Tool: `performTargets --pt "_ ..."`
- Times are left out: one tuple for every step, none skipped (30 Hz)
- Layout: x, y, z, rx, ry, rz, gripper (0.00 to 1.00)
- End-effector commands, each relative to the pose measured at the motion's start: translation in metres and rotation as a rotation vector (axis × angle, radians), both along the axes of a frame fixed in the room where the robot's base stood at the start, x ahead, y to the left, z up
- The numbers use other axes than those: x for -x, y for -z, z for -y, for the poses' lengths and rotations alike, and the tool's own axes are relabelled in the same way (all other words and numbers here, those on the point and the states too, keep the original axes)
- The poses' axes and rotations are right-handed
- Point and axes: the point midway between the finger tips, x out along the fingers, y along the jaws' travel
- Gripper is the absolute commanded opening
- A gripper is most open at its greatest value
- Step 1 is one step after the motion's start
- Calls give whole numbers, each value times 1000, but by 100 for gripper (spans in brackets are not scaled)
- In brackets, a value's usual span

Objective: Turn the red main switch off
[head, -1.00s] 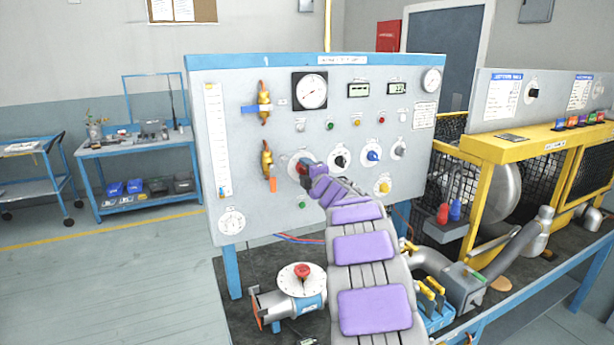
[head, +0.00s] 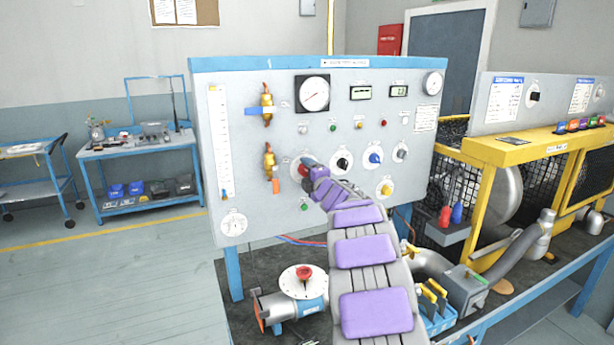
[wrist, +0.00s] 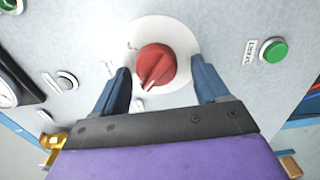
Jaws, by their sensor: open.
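The red main switch (wrist: 157,66) is a round knob with a pointer line, on a pale disc on the grey panel. In the wrist view the knob sits between and just beyond the two blue fingers of my gripper (wrist: 163,87). The fingers are open, one on each side, with a gap to the knob on both sides. The pointer line runs toward the lower part of the picture; the markings on the disc are too small to read. In the head view the red switch (head: 304,169) is partly hidden behind the end of my arm.
A green button (wrist: 274,50) lies right of the switch in the wrist view. In the head view, black (head: 342,160), blue (head: 375,157) and yellow (head: 387,189) knobs stand close by on the panel. Brass valves (head: 269,160) are to the left.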

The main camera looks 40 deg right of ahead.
Motion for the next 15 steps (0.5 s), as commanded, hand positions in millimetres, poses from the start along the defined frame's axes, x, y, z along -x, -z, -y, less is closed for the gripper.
performTargets --pt "1 0 0 0 0 0 74" --pt "1 0 0 -1 0 0 74" --pt "2 0 0 -1 0 1 74" --pt "4 -1 0 -1 0 1 74" --pt "6 -1 0 -1 0 1 74" --pt "9 -1 -1 -2 0 0 74" --pt "11 0 -2 -2 1 0 74" --pt "15 0 -3 -1 1 -2 74" --pt "20 0 -4 -2 2 -3 74" --pt "23 -1 -5 -1 3 -1 74" --pt "27 -2 -6 0 4 0 74" --pt "33 -2 -8 1 4 1 74" --pt "37 -2 -9 0 3 -1 74" --pt "41 -1 -10 -1 2 -2 74" --pt "46 -1 -11 0 1 -1 74"
